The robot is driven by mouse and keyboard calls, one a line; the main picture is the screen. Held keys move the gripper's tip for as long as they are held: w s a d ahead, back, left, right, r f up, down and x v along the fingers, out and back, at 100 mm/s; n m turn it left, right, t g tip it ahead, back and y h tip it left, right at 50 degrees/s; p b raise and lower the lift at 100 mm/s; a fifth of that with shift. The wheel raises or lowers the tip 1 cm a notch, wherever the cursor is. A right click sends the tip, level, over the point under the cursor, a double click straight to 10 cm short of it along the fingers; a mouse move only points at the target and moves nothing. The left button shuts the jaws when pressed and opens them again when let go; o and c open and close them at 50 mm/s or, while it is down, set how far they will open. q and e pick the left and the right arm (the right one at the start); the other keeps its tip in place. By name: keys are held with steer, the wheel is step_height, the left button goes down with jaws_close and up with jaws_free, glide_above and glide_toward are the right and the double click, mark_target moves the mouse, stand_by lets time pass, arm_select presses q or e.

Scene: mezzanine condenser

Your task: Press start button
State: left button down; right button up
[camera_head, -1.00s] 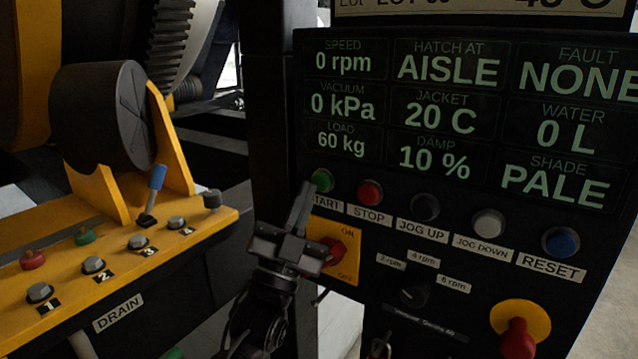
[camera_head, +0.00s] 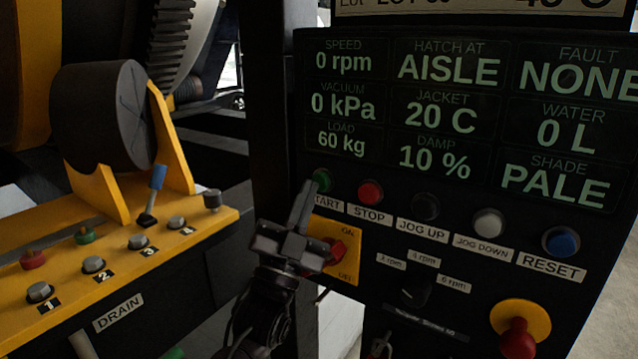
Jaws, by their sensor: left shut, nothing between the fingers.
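The green start button (camera_head: 322,180) is at the left end of the button row on the black control panel, above a label (camera_head: 329,203) that is partly covered by my gripper. My left gripper (camera_head: 303,200) is shut and empty. Its fingers point up, with the tips just left of and slightly below the green button. I cannot tell whether they touch the button or the panel. The display above reads 0 rpm, fault NONE and hatch at AISLE. My right gripper is not in view.
Beside the start button are the red stop button (camera_head: 370,193), a black jog up button (camera_head: 425,206), a white jog down button (camera_head: 488,223) and a blue reset button (camera_head: 561,242). A red switch (camera_head: 337,253) sits close behind my gripper. A yellow drain console (camera_head: 120,262) stands left.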

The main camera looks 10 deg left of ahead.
arm_select(q)
steer(key=shift+w+d, duration=0.2)
steer(key=shift+w, duration=0.35)
stand_by(1.4)
steer(key=shift+s+f, duration=0.1)
steer(key=shift+f, duration=0.1)
steer(key=shift+s, duration=0.3)
steer(key=shift+s+a, duration=0.1)
steer(key=shift+s, duration=0.15)
steer(key=s, duration=0.1)
steer(key=s+a, duration=0.1)
steer(key=s, duration=0.1)
steer(key=s+b, duration=0.1)
steer(key=shift+s+a+r, duration=0.1)
steer(key=shift+s+a, duration=0.25)
steer(key=shift+a, duration=0.05)
